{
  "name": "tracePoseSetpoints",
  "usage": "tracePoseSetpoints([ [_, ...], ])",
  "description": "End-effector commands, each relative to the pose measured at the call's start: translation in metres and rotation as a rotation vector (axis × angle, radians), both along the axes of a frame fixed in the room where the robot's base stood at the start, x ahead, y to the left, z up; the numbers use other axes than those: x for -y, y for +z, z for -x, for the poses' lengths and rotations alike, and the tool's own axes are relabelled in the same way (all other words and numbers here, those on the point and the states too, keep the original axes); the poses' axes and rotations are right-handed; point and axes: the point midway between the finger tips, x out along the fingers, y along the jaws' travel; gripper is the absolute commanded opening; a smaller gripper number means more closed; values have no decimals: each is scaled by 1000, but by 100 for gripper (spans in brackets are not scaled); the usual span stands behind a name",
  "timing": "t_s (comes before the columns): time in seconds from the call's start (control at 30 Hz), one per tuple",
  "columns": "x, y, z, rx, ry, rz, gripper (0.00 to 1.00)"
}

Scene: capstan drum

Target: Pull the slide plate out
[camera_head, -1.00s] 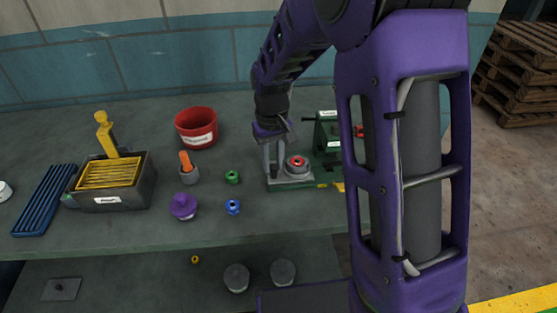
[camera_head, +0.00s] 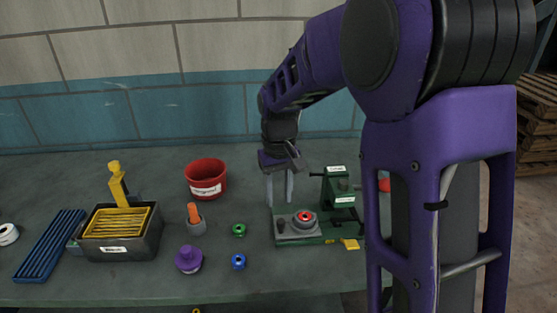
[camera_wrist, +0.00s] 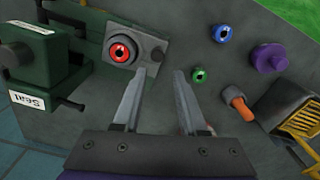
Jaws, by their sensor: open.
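The slide plate (camera_head: 289,233) is a flat grey plate on the green fixture, with a round grey drum with a red top (camera_head: 305,217) on its right part. In the wrist view the slide plate (camera_wrist: 147,41) shows a dark round spot beside the red-topped drum (camera_wrist: 122,52). My gripper (camera_head: 281,203) is open and empty, fingers pointing down, over the plate's left end. In the wrist view the tips of my gripper (camera_wrist: 160,73) are spread, near the plate's end with the dark spot. I cannot tell whether either finger touches the plate.
The green upright with labels (camera_head: 338,187) stands behind and right of the plate. A green ring (camera_head: 239,230), a blue ring (camera_head: 238,261), a purple knob (camera_head: 189,259) and an orange-handled tool (camera_head: 195,218) stand to the left. A red bucket (camera_head: 206,179) is behind them. Bench between is clear.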

Motion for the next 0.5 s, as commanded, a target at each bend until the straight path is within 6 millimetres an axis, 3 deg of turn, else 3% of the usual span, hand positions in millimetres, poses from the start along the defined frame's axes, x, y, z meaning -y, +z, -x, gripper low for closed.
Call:
tracePoseSetpoints([
  [0.03, 0, 15, -1, 5, 0, -1, 42],
  [0.2, 0, 56, -1, 5, 0, -1, 42],
  [0.5, 0, 97, 0, 2, 1, -1, 42],
])
